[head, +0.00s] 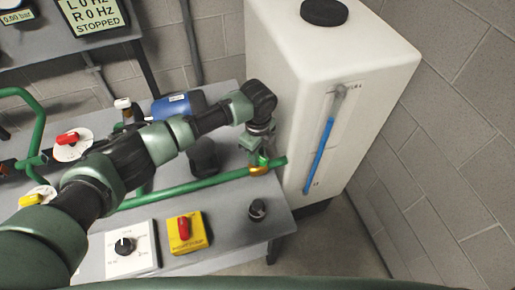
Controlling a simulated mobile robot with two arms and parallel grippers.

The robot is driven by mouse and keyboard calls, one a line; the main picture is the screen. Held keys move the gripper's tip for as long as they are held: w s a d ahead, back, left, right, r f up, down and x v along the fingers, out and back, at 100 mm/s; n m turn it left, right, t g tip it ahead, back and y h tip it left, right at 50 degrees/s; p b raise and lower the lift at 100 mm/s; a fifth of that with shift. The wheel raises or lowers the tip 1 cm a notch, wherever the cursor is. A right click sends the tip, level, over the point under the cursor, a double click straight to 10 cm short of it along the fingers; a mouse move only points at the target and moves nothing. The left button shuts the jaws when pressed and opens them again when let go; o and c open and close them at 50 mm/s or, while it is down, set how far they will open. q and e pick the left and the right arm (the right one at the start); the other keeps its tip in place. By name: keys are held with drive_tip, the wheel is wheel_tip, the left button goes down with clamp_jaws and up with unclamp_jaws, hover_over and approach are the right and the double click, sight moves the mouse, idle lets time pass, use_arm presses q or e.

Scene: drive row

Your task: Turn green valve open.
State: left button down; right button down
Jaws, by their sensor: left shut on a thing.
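The green valve (259,170) sits near the right end of a green pipe (190,189), beside the white tank. It has a brass-coloured body, and a small green handle shows just above it. My left gripper (261,153) reaches down from above and is shut on this handle. The fingers hide part of the handle, so its exact angle is hard to tell. My right gripper is not in view.
A white tank (285,75) with a blue level gauge (319,155) stands close to the right of the gripper. The grey bench (222,221) carries a yellow box with a red switch (184,228), a white dial plate (131,262), a black knob (258,208) and a blue motor (178,106).

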use_arm(q)
drive_tip(key=n+p, duration=0.3)
drive_tip(key=n, duration=0.2)
drive_tip(key=shift+r+n+p, duration=0.2)
drive_tip(key=shift+n+p, duration=0.1)
drive_tip(key=shift+p, duration=0.05)
drive_tip(key=n+p, duration=0.2)
drive_tip(key=n, duration=0.2)
drive_tip(key=shift+f+n+p, duration=0.1)
drive_tip(key=shift+n+p, duration=0.2)
drive_tip(key=shift+n, duration=0.1)
drive_tip(key=shift+w, duration=0.1)
drive_tip(key=c, duration=1.2)
unclamp_jaws()
wheel_tip(320, 180, up, 8)
drive_tip(key=shift+f+b, duration=0.1)
drive_tip(key=shift+b, duration=0.3)
drive_tip(key=shift+f, duration=0.1)
